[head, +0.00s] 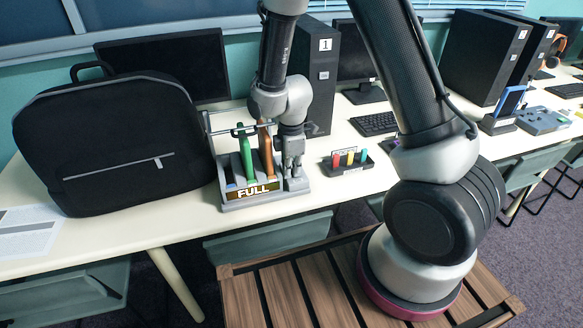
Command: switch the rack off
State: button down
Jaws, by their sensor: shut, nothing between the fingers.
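A grey rack (228,196) with a sign reading "FULL" stands on the white table, left of the picture's middle. My gripper and wrist cover part of the rack's right end, and no switch can be made out.
A black backpack (110,150) stands close left of the rack. A small holder with coloured pieces (348,162) is to the right. A black computer tower marked 1 (318,85), monitors and a keyboard (374,124) stand behind. The white table (120,238) has bare room in front of the backpack.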

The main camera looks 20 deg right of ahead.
jog(key=shift+r, duration=0.1)
jog(key=shift+r, duration=0.7)
jog(key=shift+r, duration=0.35)
notch_tip(320, 180, up, 13)
jog(key=s, duration=0.2)
jog(key=shift+s, duration=0.15)
